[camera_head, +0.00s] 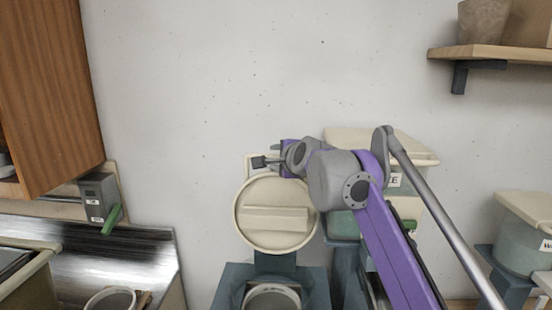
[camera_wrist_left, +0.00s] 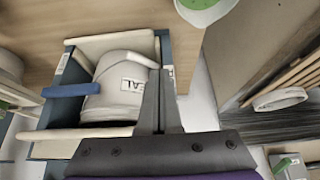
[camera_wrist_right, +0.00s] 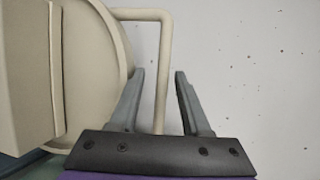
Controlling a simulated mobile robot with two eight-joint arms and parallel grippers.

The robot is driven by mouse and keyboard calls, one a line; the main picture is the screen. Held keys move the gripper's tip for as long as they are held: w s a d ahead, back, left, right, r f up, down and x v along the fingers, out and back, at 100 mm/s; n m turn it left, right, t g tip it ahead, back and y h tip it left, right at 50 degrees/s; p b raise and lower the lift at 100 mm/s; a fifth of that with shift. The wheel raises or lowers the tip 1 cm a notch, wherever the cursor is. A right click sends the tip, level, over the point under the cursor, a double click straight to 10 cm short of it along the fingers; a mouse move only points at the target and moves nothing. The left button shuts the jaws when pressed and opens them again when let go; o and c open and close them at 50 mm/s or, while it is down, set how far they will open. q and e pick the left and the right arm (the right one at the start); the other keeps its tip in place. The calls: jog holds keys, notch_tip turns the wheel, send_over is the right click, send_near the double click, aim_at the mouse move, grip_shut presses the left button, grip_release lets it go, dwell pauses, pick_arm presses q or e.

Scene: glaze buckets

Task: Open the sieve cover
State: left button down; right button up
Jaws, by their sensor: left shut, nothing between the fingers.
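The sieve cover (camera_head: 275,213) is a round cream disc with a raised bar across its face, standing upright, face outward, above a blue-grey stand. In the right wrist view the cover (camera_wrist_right: 85,60) fills the left side. A thin cream loop handle (camera_wrist_right: 164,45) juts from its edge. My right gripper (camera_head: 262,162) is at the cover's upper edge. In the right wrist view its fingers (camera_wrist_right: 159,72) are apart, with the loop's bar showing between them; I cannot tell if either touches it. My left gripper (camera_wrist_left: 159,72) is shut and empty, outside the head view.
A grey box with a green lever (camera_head: 98,198) is on the wall at left. A lidded bin (camera_head: 372,142) stands behind my right arm. The upper middle wall is clear.

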pick_arm(q)
jog(key=shift+s+f+b, duration=0.4)
jog(key=shift+f+b, duration=0.1)
jog(key=shift+f, duration=0.2)
pick_arm(e)
jog(key=v, duration=1.1)
jog(key=shift+a, duration=0.1)
